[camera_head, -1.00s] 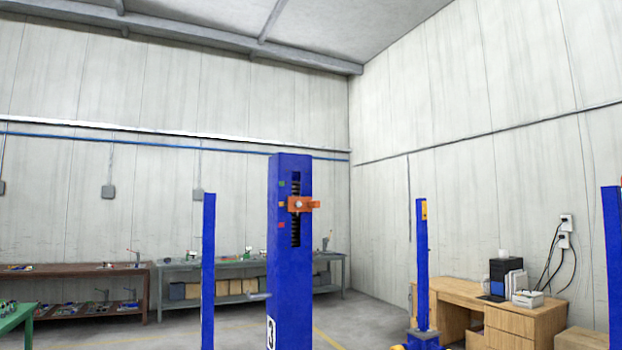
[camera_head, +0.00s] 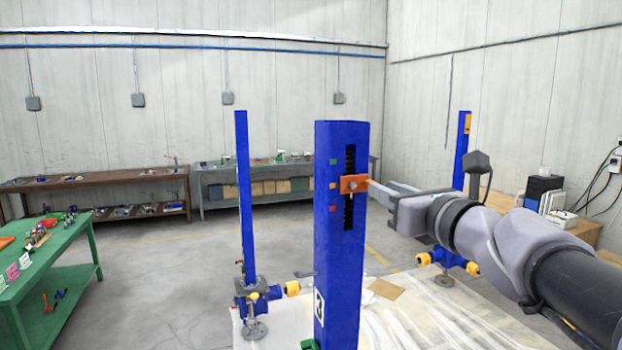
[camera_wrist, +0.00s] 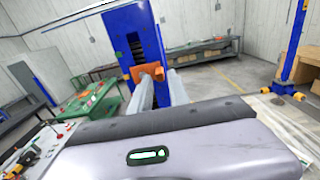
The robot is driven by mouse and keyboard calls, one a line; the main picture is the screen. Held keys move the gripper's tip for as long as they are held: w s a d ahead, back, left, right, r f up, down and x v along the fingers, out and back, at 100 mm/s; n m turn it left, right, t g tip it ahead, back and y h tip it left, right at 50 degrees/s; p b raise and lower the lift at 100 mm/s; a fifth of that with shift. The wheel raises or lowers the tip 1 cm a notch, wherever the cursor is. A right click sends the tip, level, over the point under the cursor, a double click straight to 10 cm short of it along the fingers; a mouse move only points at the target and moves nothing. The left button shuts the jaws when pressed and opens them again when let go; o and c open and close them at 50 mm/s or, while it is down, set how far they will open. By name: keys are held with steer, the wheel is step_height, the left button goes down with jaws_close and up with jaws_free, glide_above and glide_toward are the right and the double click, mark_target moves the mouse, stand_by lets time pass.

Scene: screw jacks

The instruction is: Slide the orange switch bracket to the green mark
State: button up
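The orange switch bracket (camera_head: 353,184) sits on the slotted blue column (camera_head: 340,260) and is level with the yellow mark (camera_head: 333,186). The green mark (camera_head: 333,161) is above it and the red mark (camera_head: 332,209) below. My gripper (camera_head: 373,186) reaches in from the right, its fingertips at the bracket's right end. In the wrist view the two fingers (camera_wrist: 161,76) stand apart, with the orange of the bracket (camera_wrist: 136,74) showing at and between their tips. Whether they press on its tab cannot be made out.
Other blue columns stand behind left (camera_head: 244,190) and behind right (camera_head: 462,150). A green table (camera_head: 80,262) with small items is at the left. Workbenches line the back wall. A wooden desk (camera_head: 497,203) is behind my arm at the right.

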mark_target(359, 186)
steer(key=x, duration=0.3)
steer(key=shift+w+a, duration=0.1)
steer(key=shift+w, duration=0.05)
steer(key=shift+c, duration=0.4)
jaws_close()
stand_by(0.9)
steer(key=shift+r, duration=0.15)
